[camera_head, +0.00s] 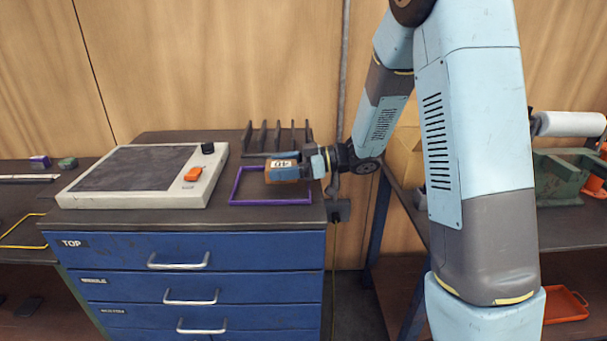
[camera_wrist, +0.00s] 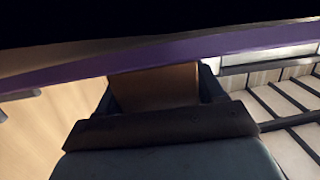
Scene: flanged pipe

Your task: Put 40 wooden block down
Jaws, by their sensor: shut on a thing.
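The wooden block marked 40 (camera_head: 283,164) is between the fingers of my gripper (camera_head: 289,170), which is shut on it. The block is at the purple rectangular outline (camera_head: 262,202) on top of the blue drawer cabinet. In the head view the block lies within the outline's area, but I cannot tell whether it touches the cabinet top. In the wrist view the block (camera_wrist: 155,88) shows as a tan face between the dark fingers, and a purple strip (camera_wrist: 150,55) crosses just beyond it.
A grey panel with a dark plate (camera_head: 140,175), an orange switch (camera_head: 193,174) and a black knob (camera_head: 208,148) lies left of the outline. A dark slotted rack (camera_head: 277,137) stands behind it. The cabinet (camera_head: 200,255) has drawers with silver handles. A vertical pipe (camera_head: 344,80) rises at the right.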

